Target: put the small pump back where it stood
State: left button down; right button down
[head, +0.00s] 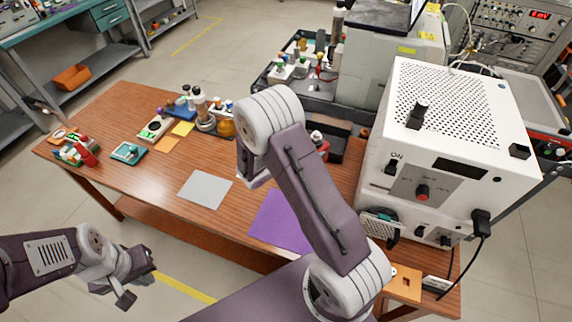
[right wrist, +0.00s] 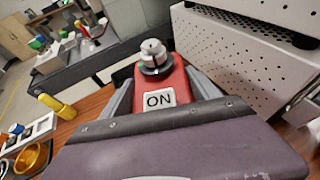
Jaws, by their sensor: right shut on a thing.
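The small pump looks to be the red body (right wrist: 168,85) with a white ON label and a grey-white knob on top, in the right wrist view. My right gripper (right wrist: 160,98) is shut on it, one finger on each side. In the head view the red body (head: 320,146) shows only partly behind my right arm, near the dark tray; that gripper is hidden there. Whether its base touches the table is hidden. My left gripper (head: 138,284) is open and empty, low at the left, off the table's front edge.
The wooden table (head: 105,110) carries a purple mat (head: 278,222), a grey mat (head: 205,188) and small orange and yellow squares. A large white perforated box (head: 450,140) stands close on the right. Dark trays with bottles (head: 290,75) lie behind. Several small devices stand at the left.

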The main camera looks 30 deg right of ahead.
jog(key=w+f, duration=0.3)
jog(key=w+a+f, duration=0.1)
jog(key=w+f, duration=0.2)
jog(key=w+a+f, duration=0.1)
jog(key=w+f, duration=0.3)
jog(key=shift+a+f, duration=0.1)
jog(key=shift+a, duration=0.15)
jog(key=shift+s, duration=0.1)
jog(key=shift+f, duration=0.1)
jog(key=shift+c, duration=0.8)
grip_release()
